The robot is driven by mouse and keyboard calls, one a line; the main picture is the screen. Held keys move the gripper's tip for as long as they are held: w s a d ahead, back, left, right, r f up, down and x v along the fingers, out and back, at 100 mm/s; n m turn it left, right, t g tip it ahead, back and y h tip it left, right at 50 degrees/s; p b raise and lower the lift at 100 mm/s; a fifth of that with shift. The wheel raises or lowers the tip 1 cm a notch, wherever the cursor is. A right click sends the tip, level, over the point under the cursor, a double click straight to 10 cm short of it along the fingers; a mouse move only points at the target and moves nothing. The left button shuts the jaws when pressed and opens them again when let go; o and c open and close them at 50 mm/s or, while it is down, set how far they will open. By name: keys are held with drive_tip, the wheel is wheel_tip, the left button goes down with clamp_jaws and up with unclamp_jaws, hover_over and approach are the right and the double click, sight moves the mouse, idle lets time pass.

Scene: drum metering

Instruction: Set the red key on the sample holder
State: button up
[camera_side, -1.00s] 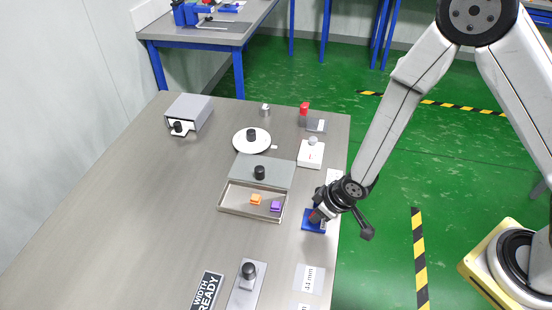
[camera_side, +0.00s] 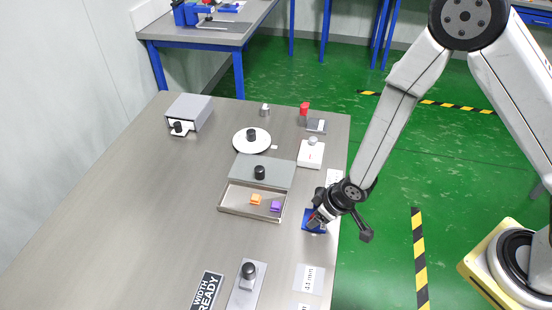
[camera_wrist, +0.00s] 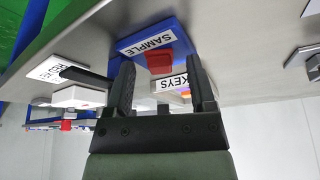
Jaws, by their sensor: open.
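The red key (camera_wrist: 160,62) rests on the blue sample holder (camera_wrist: 142,40), beside its white SAMPLE label, in the wrist view. My gripper (camera_wrist: 162,82) is open, with one finger on each side of the key in the picture and a gap to both. In the side view the blue holder (camera_side: 316,229) lies near the table's right edge. My gripper (camera_side: 315,216) is low over it and hides most of the key there.
An open drawer tray (camera_side: 235,206) with an orange key (camera_side: 256,199) and a purple key (camera_side: 275,206) lies left of the holder. A white box with a grey knob (camera_side: 311,155) stands behind. The table's left side is clear.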

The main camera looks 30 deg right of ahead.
drive_tip(key=shift+r, duration=0.1)
drive_tip(key=v, duration=1.2)
idle(0.5)
drive_tip(key=shift+s, duration=0.1)
drive_tip(key=shift+d, duration=0.15)
idle(0.4)
drive_tip(key=s+d+r+m, duration=0.1)
drive_tip(key=d+r+m, duration=0.1)
drive_tip(key=d, duration=0.4)
drive_tip(key=s+d+r+m+g+h, duration=0.1)
drive_tip(key=d+r+m, duration=0.1)
drive_tip(key=d+r, duration=0.2)
drive_tip(key=shift+s+d+h, duration=0.3)
drive_tip(key=shift+s+d, duration=0.1)
drive_tip(key=shift+d, duration=0.7)
drive_tip(key=shift+w, duration=0.1)
